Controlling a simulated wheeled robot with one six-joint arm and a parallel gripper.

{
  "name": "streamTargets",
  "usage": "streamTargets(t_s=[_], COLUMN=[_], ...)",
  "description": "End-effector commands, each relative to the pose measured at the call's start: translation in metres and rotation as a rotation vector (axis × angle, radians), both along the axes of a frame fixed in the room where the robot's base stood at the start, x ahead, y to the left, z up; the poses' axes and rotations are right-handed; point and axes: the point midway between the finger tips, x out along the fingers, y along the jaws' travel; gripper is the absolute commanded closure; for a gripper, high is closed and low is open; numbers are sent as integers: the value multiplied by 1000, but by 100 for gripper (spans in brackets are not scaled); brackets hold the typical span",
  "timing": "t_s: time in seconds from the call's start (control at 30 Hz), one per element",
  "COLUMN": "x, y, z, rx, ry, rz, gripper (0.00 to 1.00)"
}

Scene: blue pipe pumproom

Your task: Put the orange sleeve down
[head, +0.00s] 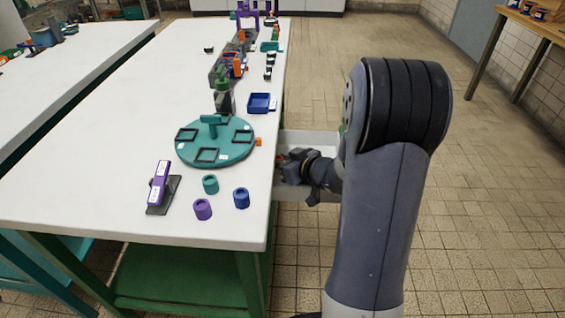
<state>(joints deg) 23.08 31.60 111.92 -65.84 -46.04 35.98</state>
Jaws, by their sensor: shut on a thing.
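My gripper (284,163) is at the right edge of the white table, just right of the teal round turntable. A small bit of orange (280,157) shows at its fingertips; I take this to be the orange sleeve, mostly hidden by the fingers. The gripper is shut on it. A teal sleeve (210,184), a purple sleeve (202,209) and a blue sleeve (241,198) stand on the table in front of the turntable. The turntable (234,150) carries several dark square frames and a teal central handle. A small orange piece (258,141) is at its right rim.
A pale open drawer (310,138) juts from the table's right side, behind and below my gripper. A purple labelled device (159,183) stands left of the sleeves. A blue tray (259,103) and several fittings stand farther back. The table's left part is bare.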

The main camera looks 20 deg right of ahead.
Motion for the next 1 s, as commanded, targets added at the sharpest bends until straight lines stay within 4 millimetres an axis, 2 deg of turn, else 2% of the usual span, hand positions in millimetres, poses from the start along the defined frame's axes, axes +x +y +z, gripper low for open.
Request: streamTargets(t_s=[0.17, 0.67, 0.7, 0.93, 1.0], x=[0, -1, -1, -2, -3], y=[0, 0, 0, 0, 0], z=[1, -13, -13, -16, -16], rx=[0, -2, -2, -4, -4], ry=[-1, 4, 5, 10, 11], rz=[0, 2, 2, 2, 3], gripper=[97, 97, 71, 53, 53])
